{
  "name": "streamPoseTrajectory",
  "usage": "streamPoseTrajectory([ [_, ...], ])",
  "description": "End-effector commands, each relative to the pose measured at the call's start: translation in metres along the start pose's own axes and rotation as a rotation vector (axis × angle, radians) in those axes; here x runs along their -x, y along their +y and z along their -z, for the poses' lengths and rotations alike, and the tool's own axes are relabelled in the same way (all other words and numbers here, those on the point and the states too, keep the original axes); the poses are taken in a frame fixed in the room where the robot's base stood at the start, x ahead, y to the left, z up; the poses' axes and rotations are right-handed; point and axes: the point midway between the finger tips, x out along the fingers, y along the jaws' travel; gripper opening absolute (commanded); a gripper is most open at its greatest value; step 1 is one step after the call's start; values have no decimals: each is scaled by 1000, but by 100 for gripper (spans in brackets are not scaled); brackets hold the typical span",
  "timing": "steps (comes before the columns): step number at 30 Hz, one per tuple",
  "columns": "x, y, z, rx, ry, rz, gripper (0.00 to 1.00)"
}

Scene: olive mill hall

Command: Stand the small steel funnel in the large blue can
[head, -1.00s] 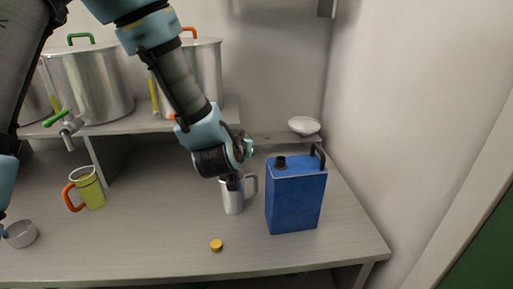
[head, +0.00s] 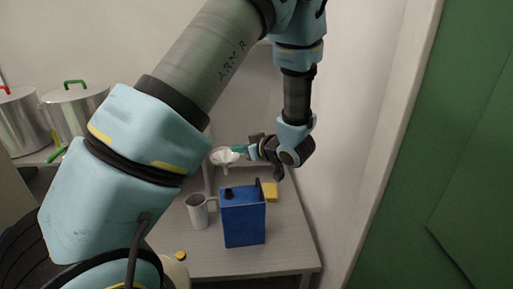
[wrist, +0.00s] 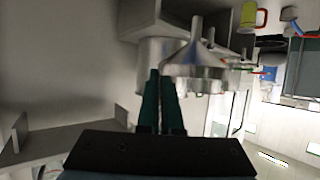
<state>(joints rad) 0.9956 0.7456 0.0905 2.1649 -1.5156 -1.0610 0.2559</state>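The large blue can (head: 243,220) stands upright on the worktop in the head view. A short dark neck (head: 228,193) is on its top at the left, and a dark handle is at the right. My gripper (head: 238,150) is above the can and appears shut on the rim of the small steel funnel (head: 224,158). The funnel is in the air with its spout pointing down, above the can's neck in the picture. In the wrist view the funnel (wrist: 195,65) sits at the tips of the close-set green fingers (wrist: 162,75). The exact contact at its rim is hard to see.
A steel jug (head: 197,212) stands close left of the can. A yellow object (head: 270,191) is behind the can. A small orange-yellow cap (head: 181,255) lies at the front. Steel pots (head: 75,110) stand at the left, and a wall (head: 350,150) rises at the right.

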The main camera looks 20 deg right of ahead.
Motion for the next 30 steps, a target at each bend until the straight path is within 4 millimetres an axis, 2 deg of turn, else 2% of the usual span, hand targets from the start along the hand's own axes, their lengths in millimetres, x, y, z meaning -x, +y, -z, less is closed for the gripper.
streamPoseTrajectory([
  [8, -6, -1, -11, 3, 0, 7, 0],
  [21, -21, -1, -47, 2, 0, 6, 0],
  [23, -19, -1, -42, 3, 0, 5, 0],
  [30, -19, -1, -42, 2, 0, 6, 0],
])
